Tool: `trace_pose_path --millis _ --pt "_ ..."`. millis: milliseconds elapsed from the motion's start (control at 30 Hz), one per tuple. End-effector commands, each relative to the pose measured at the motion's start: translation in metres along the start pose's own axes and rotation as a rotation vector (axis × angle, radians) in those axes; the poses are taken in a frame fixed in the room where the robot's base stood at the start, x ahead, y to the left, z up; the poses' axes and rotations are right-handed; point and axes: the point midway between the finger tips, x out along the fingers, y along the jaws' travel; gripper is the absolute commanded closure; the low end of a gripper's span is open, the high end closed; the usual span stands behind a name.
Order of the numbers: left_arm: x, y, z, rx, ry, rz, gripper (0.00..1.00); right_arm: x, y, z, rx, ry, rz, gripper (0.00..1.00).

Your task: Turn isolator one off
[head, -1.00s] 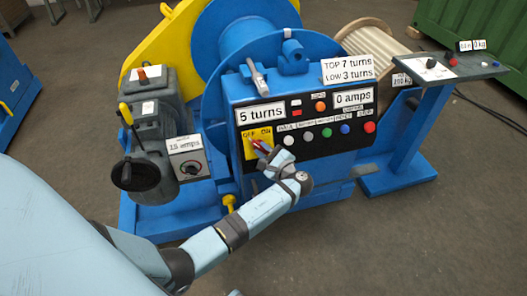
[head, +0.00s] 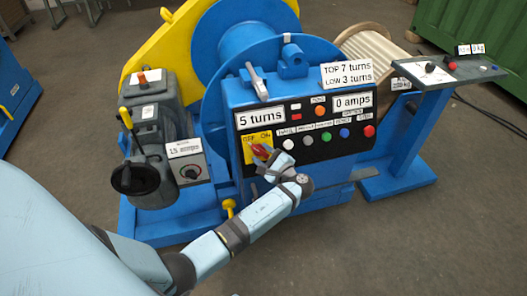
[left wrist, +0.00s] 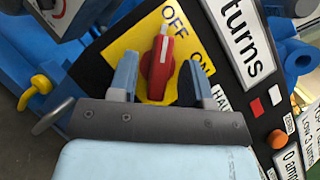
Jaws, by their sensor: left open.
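The isolator is a red knob (left wrist: 157,66) on a yellow plate (left wrist: 122,48) marked OFF and ON, at the left of the black control panel. In the left wrist view its white-tipped end points to the OFF mark. In the head view the red knob (head: 261,151) is small and partly covered by my gripper. My left gripper (head: 262,158) is open at the plate. In the left wrist view its two blue fingers (left wrist: 158,82) stand on either side of the knob, with gaps visible between. No label reading "one" is legible. My right gripper is not in view.
The panel (head: 352,142) carries several coloured buttons to the right of the isolator, with "5 turns" and "0 amps" displays. A grey lever (head: 257,82) stands above. A grey motor box with a dial (head: 190,172) is at left. A blue stand (head: 405,145) is at right.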

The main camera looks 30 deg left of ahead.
Motion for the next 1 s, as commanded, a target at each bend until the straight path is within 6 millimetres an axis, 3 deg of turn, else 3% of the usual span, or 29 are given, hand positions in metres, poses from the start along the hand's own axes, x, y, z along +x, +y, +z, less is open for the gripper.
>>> trace_pose_path --millis 167,700,1000 --pt "0.000 -0.010 0.011 -0.003 0.000 0.000 0.55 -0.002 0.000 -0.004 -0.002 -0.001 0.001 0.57" --pt "-0.001 -0.092 0.111 -0.006 0.000 0.000 0.55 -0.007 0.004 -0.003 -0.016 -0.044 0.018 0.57" --pt "-0.001 -0.123 0.147 -0.003 0.000 0.000 0.55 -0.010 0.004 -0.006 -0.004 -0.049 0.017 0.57"
